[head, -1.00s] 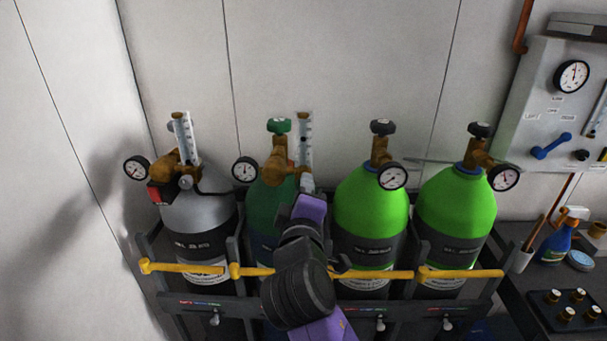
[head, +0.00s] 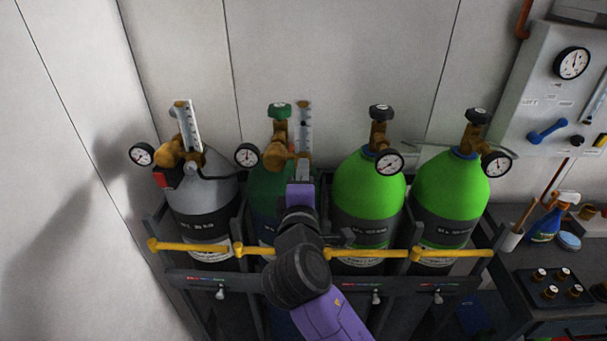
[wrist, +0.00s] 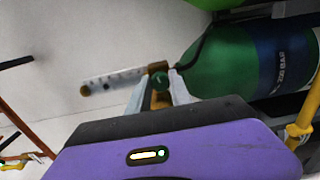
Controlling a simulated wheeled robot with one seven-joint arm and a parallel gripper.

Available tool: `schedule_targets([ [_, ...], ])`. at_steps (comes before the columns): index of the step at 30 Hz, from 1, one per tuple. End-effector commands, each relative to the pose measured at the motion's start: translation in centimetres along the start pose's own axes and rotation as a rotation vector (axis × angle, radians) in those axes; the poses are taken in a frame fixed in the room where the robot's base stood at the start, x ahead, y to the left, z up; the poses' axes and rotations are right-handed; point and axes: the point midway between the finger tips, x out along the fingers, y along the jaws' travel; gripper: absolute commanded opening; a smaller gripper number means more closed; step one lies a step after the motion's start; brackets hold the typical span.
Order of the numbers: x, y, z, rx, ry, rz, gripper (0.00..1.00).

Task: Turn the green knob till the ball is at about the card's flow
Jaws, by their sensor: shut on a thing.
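The green knob (wrist: 160,81) shows in the wrist view at the foot of the clear flow tube (wrist: 112,79). My gripper (wrist: 159,92) has its two pale fingers on either side of the knob and is shut on it. In the head view, the flow tube (head: 305,125) stands upright beside the brass regulator (head: 279,157) of the dark green cylinder (head: 264,196). My gripper (head: 303,180) is just below the tube, and the knob is hidden there. The ball's height against the scale is too small to read. I cannot make out the card.
A grey cylinder (head: 205,200) with its own flow tube stands to the left, and two bright green cylinders (head: 366,190) stand to the right. A yellow bar (head: 200,250) runs across the rack front. A bench with a spray bottle (head: 546,222) is at the right.

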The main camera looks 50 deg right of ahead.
Motion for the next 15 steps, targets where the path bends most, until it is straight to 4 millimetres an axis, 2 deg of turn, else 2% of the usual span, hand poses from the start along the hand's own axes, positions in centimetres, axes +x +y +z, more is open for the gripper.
schedule_targets([
  [4, 0.05, -0.23, 0.04, -0.001, -0.001, -0.005, 0.00],
  [5, 0.05, -0.23, 0.04, -0.001, -0.001, -0.005, 0.27],
  [6, 0.05, -0.22, 0.04, -0.001, -0.001, -0.004, 0.34],
  [15, -0.04, -0.09, -0.01, 0.001, 0.000, -0.001, 0.34],
])
